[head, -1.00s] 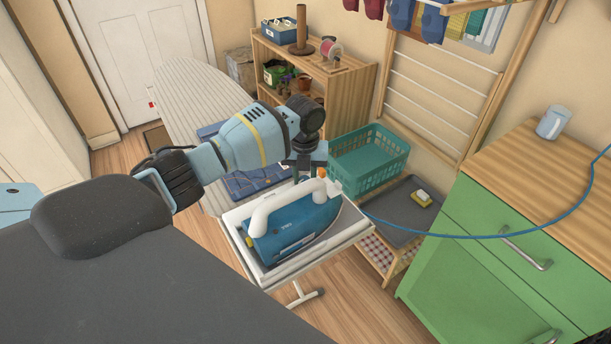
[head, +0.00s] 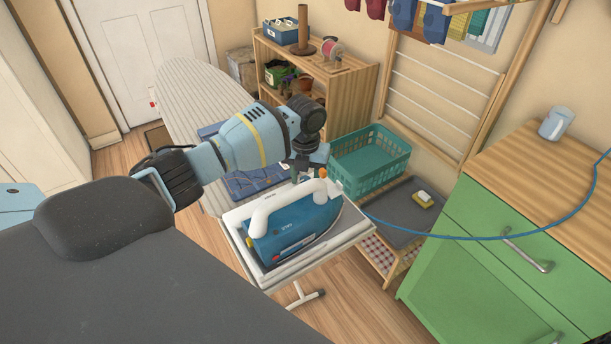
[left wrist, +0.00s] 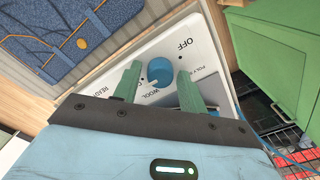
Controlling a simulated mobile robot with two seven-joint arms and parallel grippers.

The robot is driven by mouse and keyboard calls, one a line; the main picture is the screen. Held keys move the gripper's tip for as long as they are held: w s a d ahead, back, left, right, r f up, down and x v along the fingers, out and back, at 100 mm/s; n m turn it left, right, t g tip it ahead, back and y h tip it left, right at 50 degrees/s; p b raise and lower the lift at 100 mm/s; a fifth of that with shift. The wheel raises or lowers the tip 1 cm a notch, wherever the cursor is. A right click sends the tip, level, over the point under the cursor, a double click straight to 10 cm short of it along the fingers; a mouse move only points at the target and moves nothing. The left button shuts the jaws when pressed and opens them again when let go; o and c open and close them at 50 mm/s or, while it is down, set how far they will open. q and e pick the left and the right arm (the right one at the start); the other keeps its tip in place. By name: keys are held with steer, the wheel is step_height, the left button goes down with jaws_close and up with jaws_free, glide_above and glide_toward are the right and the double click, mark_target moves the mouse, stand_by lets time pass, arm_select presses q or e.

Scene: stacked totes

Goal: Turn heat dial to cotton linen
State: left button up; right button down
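The blue heat dial (left wrist: 159,72) is round and sits on a white panel (left wrist: 208,48) in the left wrist view. Printed words around it include OFF, WOOL and a partly hidden POLY word. My left gripper (left wrist: 160,69) is open, with one green finger on each side of the dial. I cannot tell whether the fingers touch it, or which word the dial points to. In the head view my left gripper (head: 308,170) is at the far end of the blue iron (head: 290,232), which has a white handle and rests on a white stand (head: 352,236). My right gripper is not in view.
Blue folded denim (head: 258,182) lies on the striped ironing board (head: 190,85) beyond the stand. A teal basket (head: 370,158) is behind the iron. A green cabinet (head: 480,255) with a wooden top stands at the right. A blue cord (head: 465,237) runs across to the right.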

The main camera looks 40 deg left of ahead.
mark_target(305, 179)
arm_select(q)
steer(key=shift+o, duration=0.8)
steer(key=shift+r, duration=0.1)
step_height(305, 179, up, 8)
steer(key=shift+f, duration=0.15)
